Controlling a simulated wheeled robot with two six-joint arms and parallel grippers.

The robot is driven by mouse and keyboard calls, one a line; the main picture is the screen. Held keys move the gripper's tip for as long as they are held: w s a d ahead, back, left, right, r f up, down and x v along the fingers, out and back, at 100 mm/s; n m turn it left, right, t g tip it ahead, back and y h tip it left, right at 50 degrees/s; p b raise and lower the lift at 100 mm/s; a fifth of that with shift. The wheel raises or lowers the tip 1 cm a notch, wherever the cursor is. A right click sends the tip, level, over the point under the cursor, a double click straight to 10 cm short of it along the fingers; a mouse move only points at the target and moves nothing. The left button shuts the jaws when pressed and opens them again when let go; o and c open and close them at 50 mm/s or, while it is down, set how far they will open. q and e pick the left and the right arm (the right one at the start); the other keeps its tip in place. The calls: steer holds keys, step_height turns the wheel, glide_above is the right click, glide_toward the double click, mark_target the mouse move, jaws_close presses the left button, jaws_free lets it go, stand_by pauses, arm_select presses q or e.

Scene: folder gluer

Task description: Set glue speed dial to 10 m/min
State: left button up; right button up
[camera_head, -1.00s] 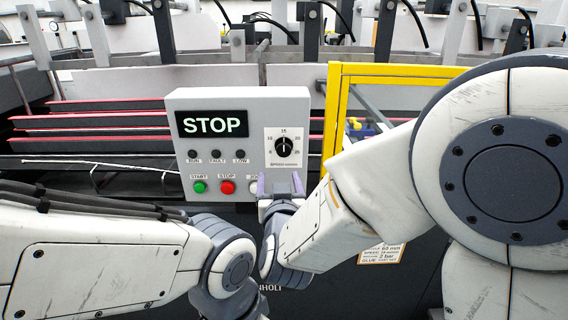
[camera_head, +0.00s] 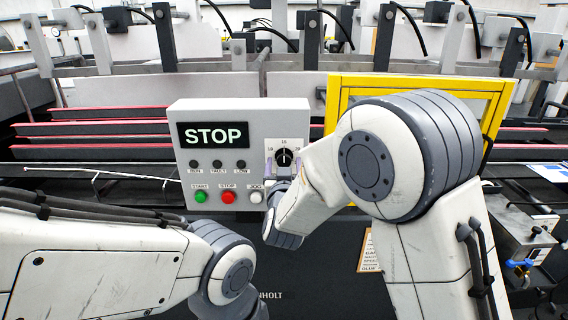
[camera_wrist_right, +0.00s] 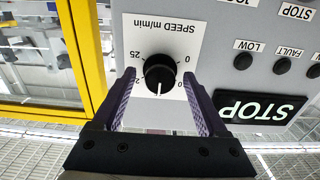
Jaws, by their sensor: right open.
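The speed dial (camera_head: 284,157) is a round black knob on a white scale plate, on the right side of the grey control box (camera_head: 250,112). It also shows in the upside-down right wrist view (camera_wrist_right: 159,72), where its white pointer line points down the picture, toward the 15 area of the scale. My right gripper (camera_wrist_right: 159,80) is open, with one purple finger on each side of the knob and a visible gap to each. In the head view my right gripper (camera_head: 283,170) is at the dial, partly hidden by my arm. My left gripper is out of view.
The box carries a STOP display (camera_head: 212,135), several small lamps, a green START button (camera_head: 201,196), a red STOP button (camera_head: 228,197) and a white JOG button (camera_head: 256,197) just left of my right gripper. A yellow frame (camera_head: 420,82) stands right of the box.

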jaws_close()
steer(key=shift+n, duration=0.3)
steer(key=n+p, duration=0.1)
steer(key=n, duration=0.4)
steer(key=shift+r+p, duration=0.1)
steer(key=shift+p, duration=0.25)
steer(key=n+p, duration=0.2)
steer(key=n, duration=0.4)
steer(key=shift+d, duration=0.1)
stand_by(0.4)
